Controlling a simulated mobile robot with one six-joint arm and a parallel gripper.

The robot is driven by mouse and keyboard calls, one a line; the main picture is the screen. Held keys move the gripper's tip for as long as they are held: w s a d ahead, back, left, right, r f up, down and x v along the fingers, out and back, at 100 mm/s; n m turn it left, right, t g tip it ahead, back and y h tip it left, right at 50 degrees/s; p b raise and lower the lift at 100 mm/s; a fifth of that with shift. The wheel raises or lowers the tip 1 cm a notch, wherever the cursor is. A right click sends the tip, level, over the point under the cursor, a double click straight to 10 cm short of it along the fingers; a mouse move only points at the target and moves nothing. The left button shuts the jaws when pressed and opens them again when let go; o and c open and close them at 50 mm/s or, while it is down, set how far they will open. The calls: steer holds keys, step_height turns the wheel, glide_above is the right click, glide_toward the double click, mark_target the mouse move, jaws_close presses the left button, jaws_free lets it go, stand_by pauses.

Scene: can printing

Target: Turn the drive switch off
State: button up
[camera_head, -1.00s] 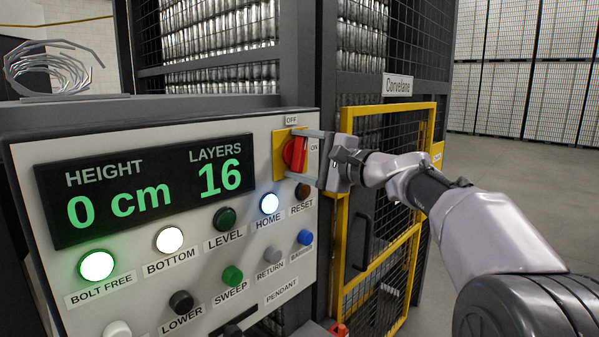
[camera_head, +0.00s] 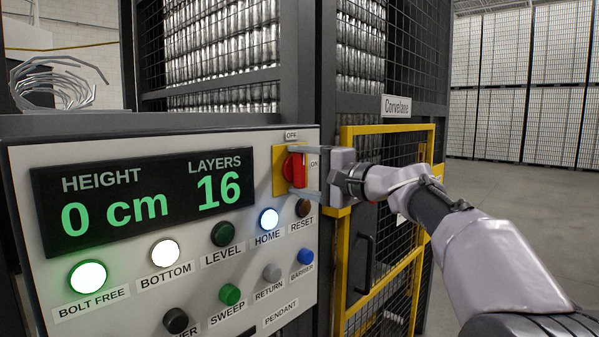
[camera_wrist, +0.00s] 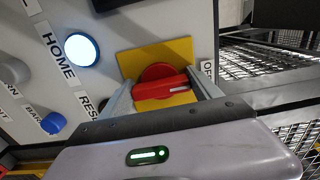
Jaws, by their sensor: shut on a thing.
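The drive switch is a red rotary handle (camera_head: 295,170) on a yellow plate (camera_head: 279,160) at the panel's upper right. An OFF label (camera_head: 292,135) is above it and an ON label (camera_head: 314,164) is to its right. My gripper (camera_head: 303,171) reaches in from the right, one finger above and one below the handle. The wrist view shows the red handle (camera_wrist: 160,88) between the fingers of my gripper (camera_wrist: 164,96), shut on it. Its white mark (camera_wrist: 180,88) points right, towards the partly hidden OFF label (camera_wrist: 207,72).
A panel display (camera_head: 140,195) reads height 0 cm, layers 16. Lit BOLT FREE (camera_head: 88,277), BOTTOM (camera_head: 165,253) and HOME (camera_head: 269,219) buttons sit below it. The brown RESET button (camera_head: 303,207) is close under the lower finger. A yellow-framed mesh gate (camera_head: 345,235) stands right of the panel.

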steer(key=o, duration=1.4)
steer(key=v, duration=1.7)
steer(key=shift+s+d, duration=0.15)
steer(key=shift+s, duration=0.05)
steer(key=shift+f, duration=0.1)
steer(key=s+a+f+n+g+h, duration=0.1)
steer(key=s+a+f+g+h, duration=0.15)
steer(key=s+f, duration=0.6)
steer(key=s+a+f+g+h, duration=0.2)
steer(key=s+f+h, duration=0.2)
steer(key=s+f, duration=0.45)
steer(key=s+d+f+h, duration=0.2)
steer(key=s+f, duration=0.2)
steer(key=f, duration=0.1)
steer(key=s+d+f+n+h, duration=0.1)
steer(key=s+d+f, duration=0.1)
steer(key=s+f, duration=0.3)
steer(key=s+d+f+n+h, duration=0.1)
steer(key=s+d+f+h, duration=0.1)
steer(key=s+d+f, duration=0.1)
steer(key=shift+s+d+f+g+h+b, duration=0.1)
steer(key=shift+s+f+g+h+b, duration=0.1)
steer(key=shift+s+f, duration=0.3)
steer(key=shift+s+f+g+h+b, duration=0.15)
steer(key=shift+s+f, duration=0.1)
steer(key=shift+f, duration=0.45)
